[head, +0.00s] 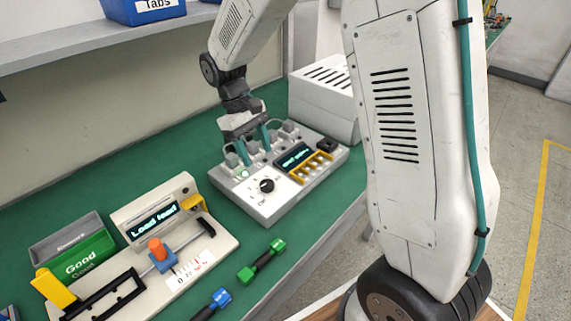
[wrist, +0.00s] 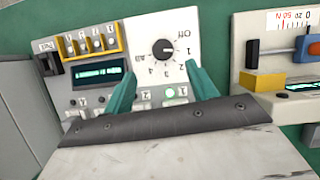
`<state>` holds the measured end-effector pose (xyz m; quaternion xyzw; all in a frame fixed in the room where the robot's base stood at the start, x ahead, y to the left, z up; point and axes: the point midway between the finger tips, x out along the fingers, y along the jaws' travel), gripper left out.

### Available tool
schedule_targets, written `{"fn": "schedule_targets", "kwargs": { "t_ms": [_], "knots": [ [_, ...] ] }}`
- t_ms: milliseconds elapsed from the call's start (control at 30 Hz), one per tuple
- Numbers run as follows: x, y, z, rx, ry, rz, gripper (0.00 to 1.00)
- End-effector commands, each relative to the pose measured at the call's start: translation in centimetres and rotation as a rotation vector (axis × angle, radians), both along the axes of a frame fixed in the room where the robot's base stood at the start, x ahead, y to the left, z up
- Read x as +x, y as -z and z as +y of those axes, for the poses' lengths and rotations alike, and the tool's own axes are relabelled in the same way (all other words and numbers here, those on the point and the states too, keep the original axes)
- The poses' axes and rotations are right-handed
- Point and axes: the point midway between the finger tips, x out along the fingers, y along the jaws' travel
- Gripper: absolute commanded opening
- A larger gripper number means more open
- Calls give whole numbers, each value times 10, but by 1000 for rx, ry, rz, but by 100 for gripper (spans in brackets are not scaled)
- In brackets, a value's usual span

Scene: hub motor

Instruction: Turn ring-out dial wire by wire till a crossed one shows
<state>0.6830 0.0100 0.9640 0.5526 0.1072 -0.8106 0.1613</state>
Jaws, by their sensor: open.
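The ring-out tester (head: 235,200) is a pale box on the green bench. Its black dial (head: 266,186) also shows in the wrist view (wrist: 164,50), ringed by Off, numbers and All. The dial's white mark appears to face 1. The small display (wrist: 98,75) is lit, but its text is too small to read. One green lamp (wrist: 176,92) glows near the dial. My gripper (head: 255,139) is over the tester's back part, short of the dial. In the wrist view its teal fingers (wrist: 161,82) are wide apart and empty, either side of the dial's near side.
A yellow-framed row of switches (head: 311,167) is on the tester. A white vented box (head: 325,98) stands behind. At left are a fixture with a lit display (head: 153,222) and a green Good bin (head: 82,262). Green (head: 262,262) and blue (head: 212,305) handled tools lie in front.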

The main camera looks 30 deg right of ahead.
Motion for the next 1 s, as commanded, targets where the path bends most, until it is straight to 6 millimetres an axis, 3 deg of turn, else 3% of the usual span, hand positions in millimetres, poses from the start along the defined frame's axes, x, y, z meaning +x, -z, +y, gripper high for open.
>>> {"fn": "schedule_targets", "kwargs": {
  "t_ms": [67,267,700,833,1000],
  "knots": [
    [-9,-9,-6,14,4,-22,57],
    [-26,-12,-13,165,-328,-82,57],
    [-40,3,-11,374,-1353,-163,57],
    [-35,4,-10,383,-1510,-161,57],
    [-35,12,-10,389,-1565,-152,57]
  ]
}}
